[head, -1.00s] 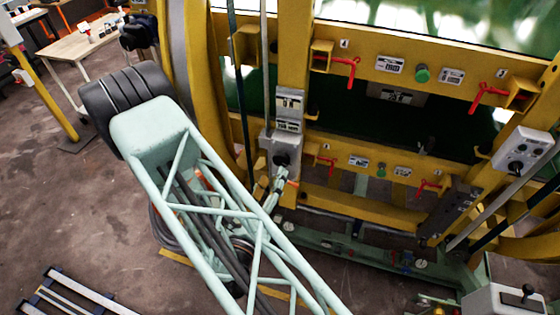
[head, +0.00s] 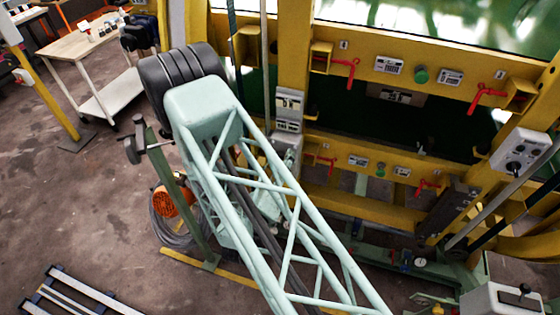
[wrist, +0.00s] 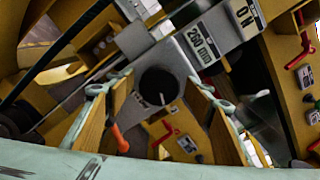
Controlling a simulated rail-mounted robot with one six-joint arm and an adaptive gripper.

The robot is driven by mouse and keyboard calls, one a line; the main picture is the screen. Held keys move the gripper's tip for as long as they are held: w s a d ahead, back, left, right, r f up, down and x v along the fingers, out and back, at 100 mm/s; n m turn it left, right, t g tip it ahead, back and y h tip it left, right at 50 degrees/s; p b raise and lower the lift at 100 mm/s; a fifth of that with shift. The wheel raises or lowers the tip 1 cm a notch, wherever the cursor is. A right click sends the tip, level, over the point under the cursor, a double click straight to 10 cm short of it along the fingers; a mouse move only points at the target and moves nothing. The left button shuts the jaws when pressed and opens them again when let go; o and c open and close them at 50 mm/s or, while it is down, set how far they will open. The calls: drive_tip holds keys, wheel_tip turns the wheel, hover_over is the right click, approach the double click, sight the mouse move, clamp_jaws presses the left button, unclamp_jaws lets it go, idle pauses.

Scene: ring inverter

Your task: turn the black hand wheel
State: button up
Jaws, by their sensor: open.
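The black hand wheel (wrist: 160,87) shows in the wrist view as a dark round disc on the grey housing. It lies between the tips of my gripper (wrist: 159,80) as seen in that view. My gripper is open, with one tan-faced finger on each side of the wheel. I cannot tell how far the tips are from the wheel, and no contact is clear. In the head view the grey housing (head: 287,148) is partly visible on the yellow frame, but my arm hides my gripper and the wheel there.
Label plates (head: 289,104) sit above the housing. Red handles (head: 345,72) and a green button (head: 421,75) are on the yellow frame to the right. A green post (head: 178,200) stands left of my arm, beside an orange item (head: 174,199). A table (head: 85,45) stands far left.

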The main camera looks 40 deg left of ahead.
idle(0.3)
drive_tip(key=c, duration=0.9)
drive_tip(key=shift+m+b, duration=0.5)
drive_tip(key=shift+b, duration=0.05)
